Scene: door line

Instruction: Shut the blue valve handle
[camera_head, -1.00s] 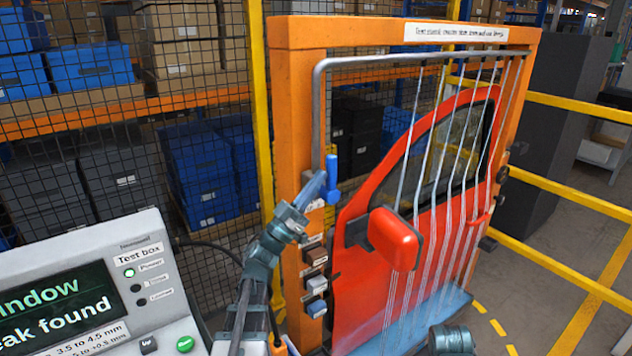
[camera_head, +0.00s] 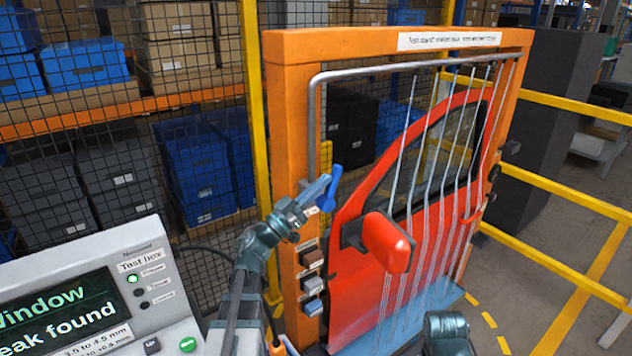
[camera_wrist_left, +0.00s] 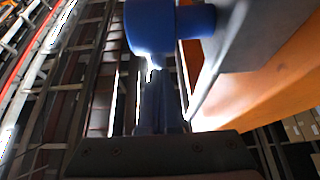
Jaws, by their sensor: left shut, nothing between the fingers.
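The blue valve handle (camera_head: 328,190) is on the pipe at the left post of the orange frame. It is tilted, its upper end leaning right. My left gripper (camera_head: 322,186) is shut and empty, with its fingertips at the left side of the handle, seemingly touching it. In the left wrist view, the closed fingers (camera_wrist_left: 160,105) point up at the rounded blue handle (camera_wrist_left: 160,25), which fills the top middle. Contact there is hard to tell because of glare. My right gripper is out of view.
Thin water streams fall from the grey pipe (camera_head: 400,68) over a red car door (camera_head: 350,290) inside the orange frame (camera_head: 283,110). A test box (camera_head: 150,285) stands at lower left. Small switches (camera_head: 312,283) sit below the valve. Yellow rails (camera_head: 570,200) stand at right.

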